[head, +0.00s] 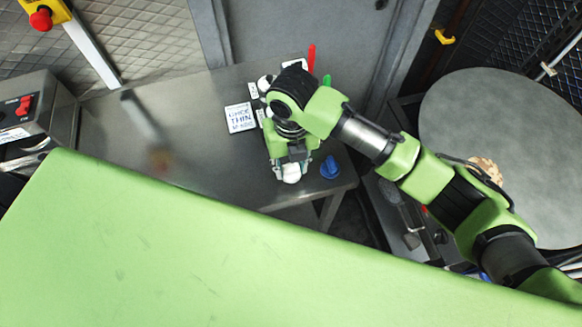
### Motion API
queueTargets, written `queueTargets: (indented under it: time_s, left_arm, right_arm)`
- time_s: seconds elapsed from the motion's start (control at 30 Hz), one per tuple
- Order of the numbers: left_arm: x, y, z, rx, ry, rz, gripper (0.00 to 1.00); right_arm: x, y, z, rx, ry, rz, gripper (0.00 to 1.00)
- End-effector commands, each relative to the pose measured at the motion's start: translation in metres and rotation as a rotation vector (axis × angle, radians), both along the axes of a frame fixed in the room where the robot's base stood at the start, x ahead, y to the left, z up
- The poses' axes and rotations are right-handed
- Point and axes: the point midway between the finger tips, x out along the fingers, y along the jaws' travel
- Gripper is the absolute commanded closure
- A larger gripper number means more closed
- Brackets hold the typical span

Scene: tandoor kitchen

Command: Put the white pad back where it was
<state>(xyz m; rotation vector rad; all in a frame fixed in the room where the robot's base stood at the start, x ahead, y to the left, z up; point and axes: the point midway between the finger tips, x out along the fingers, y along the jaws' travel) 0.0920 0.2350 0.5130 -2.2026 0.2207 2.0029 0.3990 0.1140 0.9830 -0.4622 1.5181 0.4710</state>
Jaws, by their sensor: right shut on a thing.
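My right gripper (291,164) points down over the right end of the steel table (205,150). It is shut on a small white rounded thing, which looks like the white pad (291,174); the jaws cover part of it. I cannot tell whether the pad touches the table. Another white rounded thing (264,84) shows partly behind the arm, near the table's back edge. My left gripper is not in view.
A white lettered card (241,117) lies left of the gripper. A blue cone-like thing (331,167) is close on its right. Red (311,58) and green (327,80) upright things stand behind. A round grey top (490,125) is at right. The table's left part is mostly clear.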

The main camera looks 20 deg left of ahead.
Motion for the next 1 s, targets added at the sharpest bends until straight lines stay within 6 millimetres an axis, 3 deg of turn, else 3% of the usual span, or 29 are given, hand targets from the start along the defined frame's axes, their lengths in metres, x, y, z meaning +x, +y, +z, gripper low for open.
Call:
queueTargets:
  time_s: [0.33, 0.67, 0.7, 0.77, 1.0]
  left_arm:
    - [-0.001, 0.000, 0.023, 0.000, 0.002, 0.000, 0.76]
    - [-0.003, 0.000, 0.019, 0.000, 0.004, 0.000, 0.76]
    - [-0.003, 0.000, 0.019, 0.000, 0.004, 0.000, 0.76]
    - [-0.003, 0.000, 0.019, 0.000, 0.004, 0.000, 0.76]
    - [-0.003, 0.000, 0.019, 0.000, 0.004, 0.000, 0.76]
  right_arm:
    - [0.004, 0.001, -0.034, -0.001, 0.002, 0.000, 0.85]
    - [0.005, 0.002, -0.039, 0.000, 0.000, 0.001, 0.85]
    - [0.005, 0.002, -0.040, 0.000, 0.000, 0.001, 0.66]
    - [0.005, 0.002, -0.039, 0.000, 0.000, 0.001, 0.51]
    - [0.005, 0.002, -0.039, 0.000, 0.000, 0.000, 0.51]
